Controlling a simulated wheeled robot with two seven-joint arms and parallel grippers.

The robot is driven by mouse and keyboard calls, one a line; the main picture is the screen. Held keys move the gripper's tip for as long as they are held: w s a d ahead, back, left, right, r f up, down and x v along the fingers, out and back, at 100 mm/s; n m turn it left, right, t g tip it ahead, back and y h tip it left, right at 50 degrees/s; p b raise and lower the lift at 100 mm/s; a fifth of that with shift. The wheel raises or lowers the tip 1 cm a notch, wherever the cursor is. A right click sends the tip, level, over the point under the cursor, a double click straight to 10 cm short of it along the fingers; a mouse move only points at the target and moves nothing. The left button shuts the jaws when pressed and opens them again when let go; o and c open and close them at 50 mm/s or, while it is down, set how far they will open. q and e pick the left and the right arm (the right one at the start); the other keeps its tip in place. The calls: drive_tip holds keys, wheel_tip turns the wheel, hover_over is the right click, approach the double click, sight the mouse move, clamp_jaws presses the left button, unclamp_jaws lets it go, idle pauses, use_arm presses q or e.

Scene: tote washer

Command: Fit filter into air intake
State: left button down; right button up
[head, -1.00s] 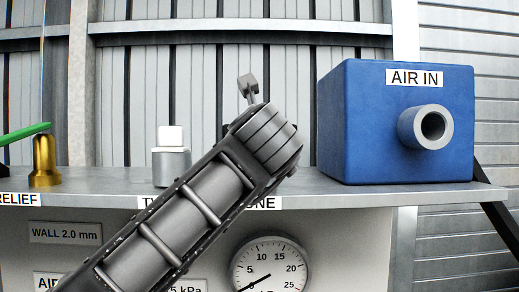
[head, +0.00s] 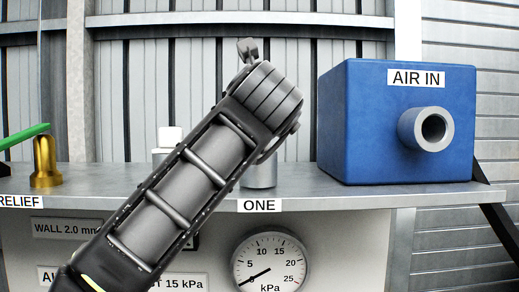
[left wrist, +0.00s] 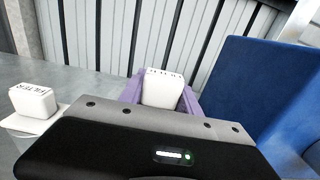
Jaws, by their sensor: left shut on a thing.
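In the left wrist view the purple fingers of my left gripper (left wrist: 160,98) are shut on a white filter block (left wrist: 163,88). In the head view my own arm hides the fingers and this block. A second white block marked FILTER sits on a grey stand (left wrist: 20,125) at the left; this block also shows in the head view (head: 170,135), partly behind my arm. The blue air intake box (head: 345,120), labelled AIR IN, stands on the shelf at the right with a grey round pipe (head: 410,128) on its front. My right gripper is not in view.
A bare-looking grey stand (head: 259,178) is behind the label ONE, partly hidden by my arm. A brass relief fitting (head: 45,165) with a green lever (head: 22,137) stands at the left. A pressure gauge (head: 270,262) sits below the grey shelf (head: 340,198).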

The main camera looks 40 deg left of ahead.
use_arm(q)
drive_tip(key=shift+d+r, duration=0.1)
drive_tip(key=shift+r, duration=1.3)
